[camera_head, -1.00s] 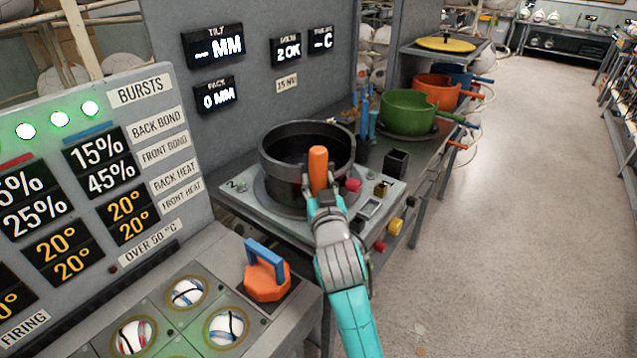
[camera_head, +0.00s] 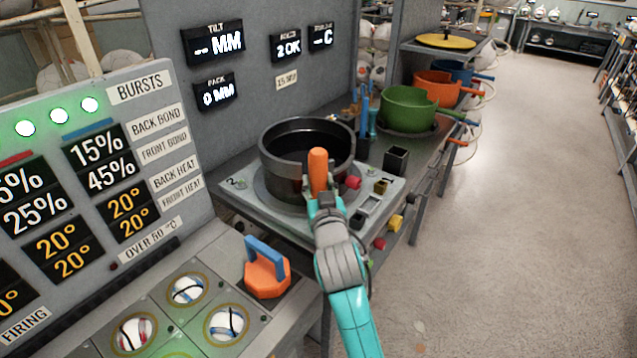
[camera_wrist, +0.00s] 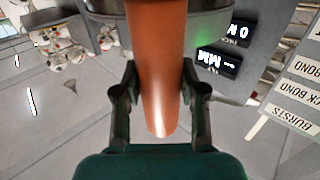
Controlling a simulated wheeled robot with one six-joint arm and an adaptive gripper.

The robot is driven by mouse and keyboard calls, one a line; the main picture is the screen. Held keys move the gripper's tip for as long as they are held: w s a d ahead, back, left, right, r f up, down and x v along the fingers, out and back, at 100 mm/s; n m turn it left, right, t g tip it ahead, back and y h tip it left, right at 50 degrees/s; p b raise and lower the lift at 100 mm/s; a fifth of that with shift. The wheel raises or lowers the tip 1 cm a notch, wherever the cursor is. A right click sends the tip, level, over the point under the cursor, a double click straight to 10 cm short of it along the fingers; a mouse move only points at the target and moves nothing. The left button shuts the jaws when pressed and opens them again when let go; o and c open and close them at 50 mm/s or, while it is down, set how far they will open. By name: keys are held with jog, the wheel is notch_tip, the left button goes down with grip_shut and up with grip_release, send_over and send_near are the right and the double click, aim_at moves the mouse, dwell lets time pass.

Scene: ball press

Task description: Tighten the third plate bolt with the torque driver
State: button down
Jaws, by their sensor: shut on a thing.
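The torque driver's orange handle (camera_head: 318,172) stands upright at the front rim of the dark round pot (camera_head: 290,150) on the press station. My gripper (camera_head: 320,192) is shut on the handle from the front. In the wrist view the orange handle (camera_wrist: 155,70) runs between the two dark fingers of my gripper (camera_wrist: 158,95). The driver's lower end and the plate bolts are hidden behind my gripper and the pot wall. The bolts display (camera_head: 286,45) reads 2 OK.
A red knob (camera_head: 352,182), a small black open box (camera_head: 396,160) and a yellow knob (camera_head: 395,222) sit close to the right. A green pot (camera_head: 408,108) stands farther back. An orange block with a blue handle (camera_head: 266,268) is at front left. The floor at right is clear.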

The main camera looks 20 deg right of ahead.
aim_at(320, 167)
jog(key=shift+f, duration=0.55)
dwell(1.3)
jog(key=shift+r, duration=3.5)
